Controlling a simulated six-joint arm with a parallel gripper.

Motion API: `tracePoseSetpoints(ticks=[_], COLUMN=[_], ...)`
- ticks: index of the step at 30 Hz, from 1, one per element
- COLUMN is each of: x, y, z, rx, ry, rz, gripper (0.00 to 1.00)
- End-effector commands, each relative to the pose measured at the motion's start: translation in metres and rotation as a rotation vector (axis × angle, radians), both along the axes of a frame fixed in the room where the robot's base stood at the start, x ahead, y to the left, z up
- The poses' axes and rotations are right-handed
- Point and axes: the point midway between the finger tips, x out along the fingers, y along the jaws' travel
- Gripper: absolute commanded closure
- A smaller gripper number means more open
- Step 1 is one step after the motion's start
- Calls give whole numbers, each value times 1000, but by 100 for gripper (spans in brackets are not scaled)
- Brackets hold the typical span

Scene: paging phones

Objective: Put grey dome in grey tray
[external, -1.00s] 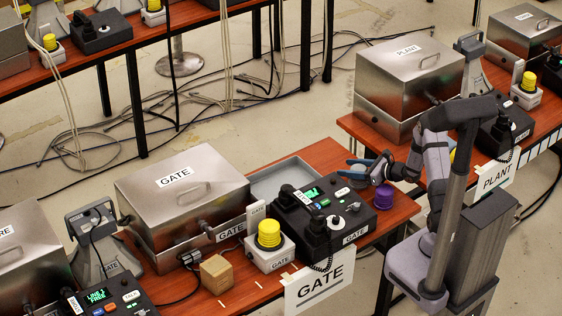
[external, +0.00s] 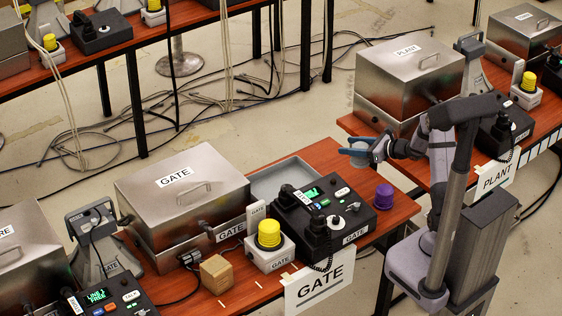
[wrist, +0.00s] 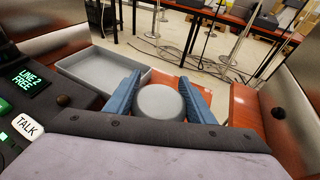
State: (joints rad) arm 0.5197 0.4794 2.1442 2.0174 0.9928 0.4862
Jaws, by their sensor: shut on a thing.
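The grey dome (wrist: 160,102) shows in the wrist view as a rounded grey shape between my two blue fingers. My gripper (wrist: 159,97) is shut on it and holds it up off the table. In the external view my gripper (external: 358,151) is raised above the right end of the GATE table, and the dome in it is mostly hidden by the fingers. The grey tray (external: 256,187) lies on the table behind the phone console, left of my gripper. In the wrist view the tray (wrist: 72,70) is on the left and looks empty.
The phone console (external: 345,225) with a green screen stands in front of the tray. A purple dome (external: 384,195) stands right of the console. A metal GATE box (external: 182,200) is left of the tray. A yellow dome (external: 269,233) sits on a white base.

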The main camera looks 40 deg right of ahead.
Motion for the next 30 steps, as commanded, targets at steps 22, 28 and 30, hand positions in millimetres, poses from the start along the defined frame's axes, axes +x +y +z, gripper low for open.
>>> tracePoseSetpoints(ticks=[22, 28, 30], x=[106, 142, 150], y=[115, 181, 200], z=[-6, -2, 1], rx=[3, 0, -2], ry=[12, 12, 8], rz=[244, 328, 350], gripper=[74, 74, 74])
